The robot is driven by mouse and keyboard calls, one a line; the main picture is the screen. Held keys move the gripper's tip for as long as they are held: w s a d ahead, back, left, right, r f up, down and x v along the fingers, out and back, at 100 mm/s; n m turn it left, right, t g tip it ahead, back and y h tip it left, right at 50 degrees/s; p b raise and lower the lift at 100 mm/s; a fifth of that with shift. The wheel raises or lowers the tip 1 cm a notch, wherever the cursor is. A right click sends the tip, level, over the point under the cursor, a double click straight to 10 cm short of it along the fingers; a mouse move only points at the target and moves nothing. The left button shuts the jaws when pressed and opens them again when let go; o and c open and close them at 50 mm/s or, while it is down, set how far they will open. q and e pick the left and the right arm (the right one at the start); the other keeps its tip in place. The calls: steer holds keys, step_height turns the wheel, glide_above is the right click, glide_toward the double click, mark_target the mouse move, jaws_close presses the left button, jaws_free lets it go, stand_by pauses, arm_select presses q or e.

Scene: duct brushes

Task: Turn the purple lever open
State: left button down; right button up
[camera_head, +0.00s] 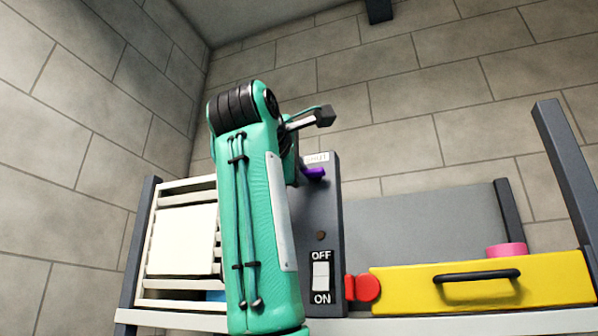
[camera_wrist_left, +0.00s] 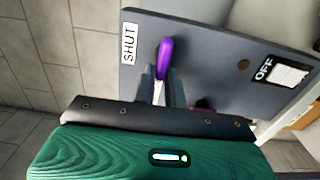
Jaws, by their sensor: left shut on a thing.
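The purple lever (camera_head: 314,173) is on the upper part of a dark grey upright panel (camera_head: 322,220), just under a small white label. In the left wrist view the purple lever (camera_wrist_left: 164,58) stands out from the panel beside the label, which reads "SHUT" (camera_wrist_left: 130,43). My left gripper (camera_wrist_left: 163,80) is shut on the lever, its fingertips at the lever's lower end in that view. In the head view my green left arm covers the panel's left side and hides most of the gripper. My right gripper is not in view.
An OFF/ON switch (camera_head: 320,276) is low on the panel. Red round parts (camera_head: 368,288) sit beside a yellow drawer (camera_head: 480,288) with a black handle. A pink round thing (camera_head: 507,250) is behind it. White slatted shelving (camera_head: 180,240) is at left. Grey posts flank the bench.

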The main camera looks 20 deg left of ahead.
arm_select(q)
steer(key=c, duration=1.5)
jaws_free()
steer(key=shift+o, duration=0.2)
steer(key=s+b, duration=0.5)
steer(key=s, duration=0.8)
steer(key=shift+s+a+b, duration=0.3)
steer(key=shift+s+b, duration=0.1)
steer(key=shift+f, duration=0.1)
